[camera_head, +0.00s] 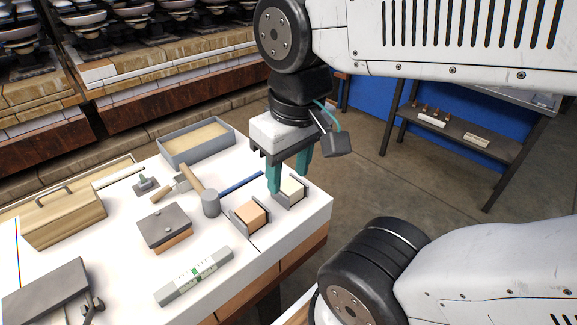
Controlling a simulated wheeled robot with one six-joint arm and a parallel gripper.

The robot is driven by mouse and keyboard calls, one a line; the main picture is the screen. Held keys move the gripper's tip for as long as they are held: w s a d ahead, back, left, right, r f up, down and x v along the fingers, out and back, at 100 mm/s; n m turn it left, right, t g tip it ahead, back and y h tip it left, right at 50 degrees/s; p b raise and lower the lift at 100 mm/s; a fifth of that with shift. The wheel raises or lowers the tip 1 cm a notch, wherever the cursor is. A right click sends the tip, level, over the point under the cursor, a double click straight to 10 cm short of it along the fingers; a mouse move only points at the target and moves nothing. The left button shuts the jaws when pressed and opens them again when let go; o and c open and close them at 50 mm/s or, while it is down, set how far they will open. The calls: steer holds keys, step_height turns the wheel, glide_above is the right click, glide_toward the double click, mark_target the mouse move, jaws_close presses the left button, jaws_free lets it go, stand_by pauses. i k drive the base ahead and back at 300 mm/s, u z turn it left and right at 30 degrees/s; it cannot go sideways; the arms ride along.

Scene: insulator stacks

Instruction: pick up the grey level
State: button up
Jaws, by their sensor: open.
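The grey level (194,276) lies flat on the white table, near its front edge. It is a light grey bar with green marks and a scale in its middle. My gripper (289,177) points down over the right end of the table, with its two teal fingers apart and nothing seen between them. It is up and to the right of the level, well apart from it. The fingertips are close to a small grey holder with a pale block (291,190); I cannot tell whether they touch it.
A grey holder with an orange block (250,214), a mallet (208,196), a lidded box (164,228) and a blue bar (241,183) lie between the level and the back. A wooden toolbox (64,216) and a grey tray (197,144) stand farther back. A dark grey block (45,291) is front left.

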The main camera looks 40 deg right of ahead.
mark_target(171, 291)
steer(key=z, duration=1.3)
steer(key=k, duration=0.65)
steer(key=u, duration=1.3)
